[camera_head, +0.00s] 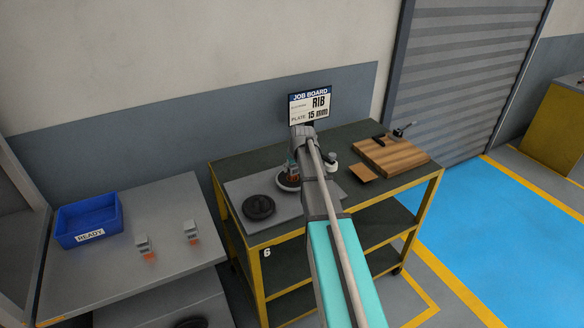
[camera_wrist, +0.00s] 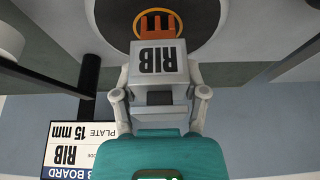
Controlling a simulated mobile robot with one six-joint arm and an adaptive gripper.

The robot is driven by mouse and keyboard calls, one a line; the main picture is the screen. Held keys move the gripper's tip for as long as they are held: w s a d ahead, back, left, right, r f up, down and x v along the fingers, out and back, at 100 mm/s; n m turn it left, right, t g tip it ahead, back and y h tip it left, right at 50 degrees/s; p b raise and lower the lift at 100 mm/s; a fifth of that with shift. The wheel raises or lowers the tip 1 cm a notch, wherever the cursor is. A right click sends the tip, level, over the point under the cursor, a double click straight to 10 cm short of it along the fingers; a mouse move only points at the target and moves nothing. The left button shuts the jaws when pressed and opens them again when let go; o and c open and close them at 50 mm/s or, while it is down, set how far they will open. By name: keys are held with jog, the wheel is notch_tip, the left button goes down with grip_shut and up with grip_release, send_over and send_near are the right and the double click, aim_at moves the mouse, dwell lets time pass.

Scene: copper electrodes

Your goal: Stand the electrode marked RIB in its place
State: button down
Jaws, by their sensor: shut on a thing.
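The electrode marked RIB (camera_wrist: 158,62) is a grey block with a copper ribbed end (camera_wrist: 155,24), seen in the wrist view. My gripper (camera_wrist: 160,95) is shut on its grey block, one finger at each side. The copper end lies over a dark round stand with a pale rim (camera_wrist: 228,22); I cannot tell whether they touch. In the head view this round stand (camera_head: 287,186) is on a grey plate on the cart, partly hidden by my arm. The job board (camera_head: 310,105) reads RIB and plate 15 mm.
A dark disc (camera_head: 259,207) lies left of the stand. A wooden board (camera_head: 392,156) is at the cart's right. On the left table are two other electrodes (camera_head: 143,244) (camera_head: 192,231) and a blue READY bin (camera_head: 88,220). A small white-topped item (camera_head: 332,161) stands right of my arm.

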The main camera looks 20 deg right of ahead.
dwell(0.3)
jog(key=shift+c, duration=0.2)
grip_release()
jog(key=shift+r, duration=0.15)
